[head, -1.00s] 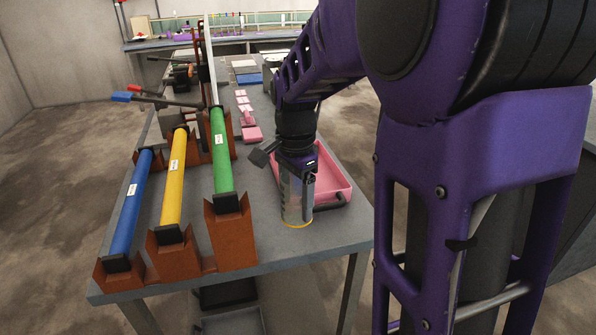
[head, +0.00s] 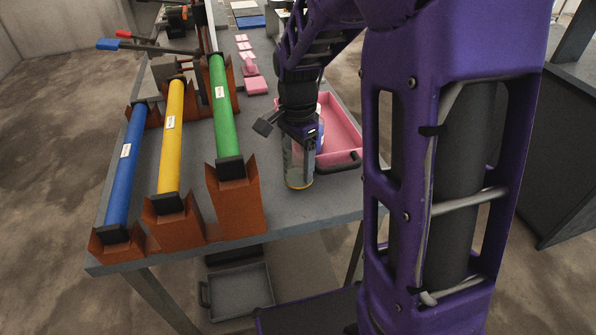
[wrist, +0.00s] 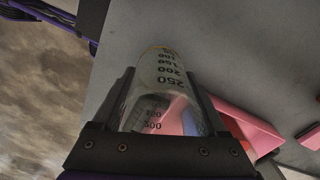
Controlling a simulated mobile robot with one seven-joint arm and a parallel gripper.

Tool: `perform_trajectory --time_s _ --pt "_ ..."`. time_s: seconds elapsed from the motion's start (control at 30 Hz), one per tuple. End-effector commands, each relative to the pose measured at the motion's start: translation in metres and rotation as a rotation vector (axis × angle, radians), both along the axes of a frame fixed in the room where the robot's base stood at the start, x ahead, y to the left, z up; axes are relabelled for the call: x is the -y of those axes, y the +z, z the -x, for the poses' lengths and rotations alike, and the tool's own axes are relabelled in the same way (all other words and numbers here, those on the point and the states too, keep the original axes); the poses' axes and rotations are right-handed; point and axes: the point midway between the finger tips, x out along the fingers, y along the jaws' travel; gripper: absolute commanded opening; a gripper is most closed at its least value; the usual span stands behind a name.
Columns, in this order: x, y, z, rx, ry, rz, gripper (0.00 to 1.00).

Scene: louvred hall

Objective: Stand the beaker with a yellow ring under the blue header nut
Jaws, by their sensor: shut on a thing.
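The clear beaker with a yellow ring (head: 299,178) at its base is upright in my gripper (head: 301,138), near the right side of the grey table. In the wrist view the beaker (wrist: 158,82) sits between both fingers, with black volume marks facing the camera. I cannot tell whether its base touches the table. The blue header (head: 127,165) is a sloping pipe at the far left; its black nut (head: 117,235) is at the low front end, in a rust-brown bracket (head: 118,250). My gripper is well to the right of it.
Yellow (head: 172,140) and green (head: 223,110) pipes in brown brackets stand between the beaker and the blue header. A pink tray (head: 345,135) is right behind the beaker. A grey tray (head: 240,292) lies below the table. Table between the green pipe and beaker is clear.

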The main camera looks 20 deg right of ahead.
Motion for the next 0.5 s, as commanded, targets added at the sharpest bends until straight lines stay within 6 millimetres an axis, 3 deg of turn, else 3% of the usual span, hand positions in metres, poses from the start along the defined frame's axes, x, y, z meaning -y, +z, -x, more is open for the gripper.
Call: perform_trajectory --time_s 0.2,0.5 --pt "0.0 -0.03 0.001 -0.003 0.0 0.0 0.21" --pt "0.0 -0.032 0.0 -0.002 0.0 0.0 0.21"
